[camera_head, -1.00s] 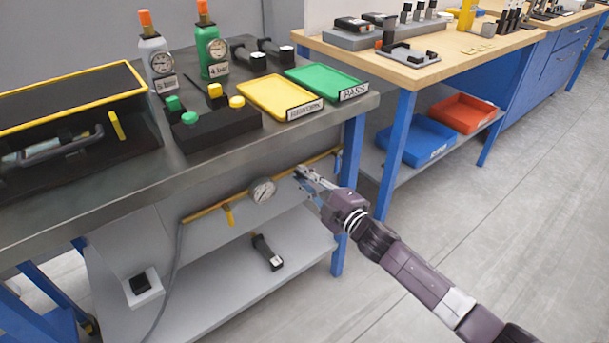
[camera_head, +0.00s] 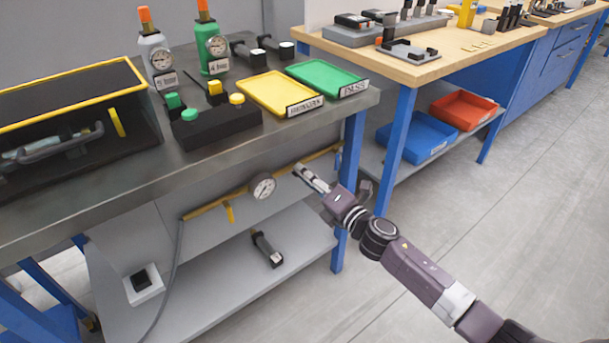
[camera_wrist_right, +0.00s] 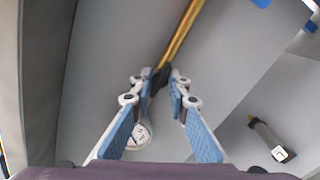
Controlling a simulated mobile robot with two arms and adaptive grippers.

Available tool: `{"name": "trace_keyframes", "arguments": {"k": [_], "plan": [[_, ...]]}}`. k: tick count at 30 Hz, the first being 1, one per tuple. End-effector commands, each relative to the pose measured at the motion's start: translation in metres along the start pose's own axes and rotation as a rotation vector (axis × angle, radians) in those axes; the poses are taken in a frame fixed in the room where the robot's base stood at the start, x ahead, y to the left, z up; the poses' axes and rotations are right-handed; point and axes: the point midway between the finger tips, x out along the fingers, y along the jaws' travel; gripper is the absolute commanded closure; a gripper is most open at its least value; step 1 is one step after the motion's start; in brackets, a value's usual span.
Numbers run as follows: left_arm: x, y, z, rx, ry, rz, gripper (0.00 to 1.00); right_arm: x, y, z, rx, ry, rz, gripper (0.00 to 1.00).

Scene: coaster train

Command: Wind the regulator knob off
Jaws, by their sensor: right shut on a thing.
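The regulator knob (camera_wrist_right: 159,80) is a small dark piece on the yellow pipe (camera_wrist_right: 180,36) in the right wrist view. My right gripper (camera_wrist_right: 157,80) is shut on it, with one blue-padded finger on each side. In the head view my right gripper (camera_head: 299,170) reaches in under the bench edge, at the right part of the yellow pipe (camera_head: 205,209); its fingers hide the knob there. A round pressure gauge (camera_head: 262,187) sits on the pipe to the left of the gripper. It also shows between the fingers in the wrist view (camera_wrist_right: 138,135). My left gripper is not in view.
The metal bench top (camera_head: 95,193) overhangs the pipe. A yellow lever (camera_head: 229,213) hangs below the pipe. A lower shelf (camera_head: 215,285) holds a black-handled tool (camera_head: 267,250). A blue bench leg (camera_head: 349,200) stands close to my right wrist. The floor (camera_head: 480,210) at right is clear.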

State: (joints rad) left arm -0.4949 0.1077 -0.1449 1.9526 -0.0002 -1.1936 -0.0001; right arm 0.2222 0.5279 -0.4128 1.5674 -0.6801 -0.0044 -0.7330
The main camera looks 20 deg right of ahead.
Motion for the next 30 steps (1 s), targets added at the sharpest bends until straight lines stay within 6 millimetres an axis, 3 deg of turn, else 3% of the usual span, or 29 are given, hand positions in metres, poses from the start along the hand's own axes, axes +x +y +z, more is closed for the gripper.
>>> {"name": "trace_keyframes", "arguments": {"k": [21,22,24,27,30], "plan": [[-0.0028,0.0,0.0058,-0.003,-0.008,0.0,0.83,-0.0005,-0.0014,-0.002,-0.077,0.004,-0.002,1.0],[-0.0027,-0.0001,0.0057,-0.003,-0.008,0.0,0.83,-0.0005,-0.0014,-0.002,-0.077,0.004,-0.002,0.82],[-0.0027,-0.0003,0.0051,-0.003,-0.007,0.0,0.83,-0.0005,-0.0014,-0.002,-0.077,0.003,-0.002,0.75],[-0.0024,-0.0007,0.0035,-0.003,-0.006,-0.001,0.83,-0.0003,-0.0011,-0.0015,-0.076,0.003,-0.001,0.67],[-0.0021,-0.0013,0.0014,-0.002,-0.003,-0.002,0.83,-0.0002,-0.0008,-0.0011,-0.075,0.002,-0.001,0.67]]}}
